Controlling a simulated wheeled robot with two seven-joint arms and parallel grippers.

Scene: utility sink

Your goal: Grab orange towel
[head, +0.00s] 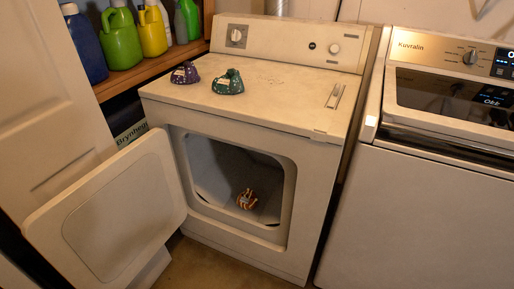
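An orange towel (247,199), small and crumpled with lighter and darker stripes, lies on the floor of the dryer drum (215,170). The white dryer (270,95) has its door (118,215) swung open to the left, so the towel shows through the opening. Neither of my grippers is in the head view.
A purple cloth (185,73) and a green cloth (228,82) sit on the dryer top. A washer labelled Kuvralin (430,190) stands close on the right. A wooden shelf (150,72) with several bottles is at the upper left. The open door takes up the lower left.

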